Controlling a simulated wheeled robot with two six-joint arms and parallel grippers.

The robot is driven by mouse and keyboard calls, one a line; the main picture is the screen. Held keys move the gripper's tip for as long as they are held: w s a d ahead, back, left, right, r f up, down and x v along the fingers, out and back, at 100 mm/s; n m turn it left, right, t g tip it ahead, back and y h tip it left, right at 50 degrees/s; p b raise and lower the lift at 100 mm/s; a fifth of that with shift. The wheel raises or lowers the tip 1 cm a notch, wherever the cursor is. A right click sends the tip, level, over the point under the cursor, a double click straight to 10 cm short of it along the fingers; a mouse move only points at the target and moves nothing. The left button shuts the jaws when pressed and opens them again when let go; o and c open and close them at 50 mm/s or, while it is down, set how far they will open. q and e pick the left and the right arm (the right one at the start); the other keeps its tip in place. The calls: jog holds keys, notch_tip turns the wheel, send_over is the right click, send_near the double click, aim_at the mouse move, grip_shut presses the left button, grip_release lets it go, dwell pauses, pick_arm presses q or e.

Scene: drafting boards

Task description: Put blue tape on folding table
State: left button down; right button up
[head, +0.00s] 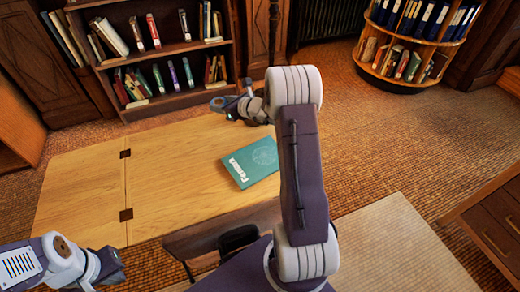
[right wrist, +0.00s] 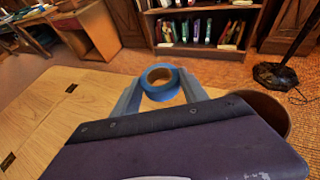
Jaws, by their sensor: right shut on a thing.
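The blue tape (right wrist: 160,83), a roll with a tan core, sits between the two fingers of my right gripper (right wrist: 161,90) in the right wrist view. In the head view my right gripper (head: 222,104) is over the far edge area of the folding table (head: 180,170); the tape cannot be made out there. The folding table is light wood with dark hinges, and it also shows in the right wrist view (right wrist: 60,92). My left gripper (head: 112,264) is at the lower left, near the table's front left corner; its jaws are unclear.
A teal book (head: 252,162) lies on the table's right part. A bookcase (head: 165,50) stands behind the table, and a round book stand (head: 405,65) at the back right. A wooden drawer unit (head: 490,225) is at the right. The table's left and middle are clear.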

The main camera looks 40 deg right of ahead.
aim_at(226, 130)
jog(key=shift+a+f, duration=0.1)
notch_tip(226, 130, down, 10)
jog(key=b, duration=0.2)
jog(key=shift+b, duration=0.35)
jog(key=shift+f, duration=0.15)
jog(key=o, duration=1.3)
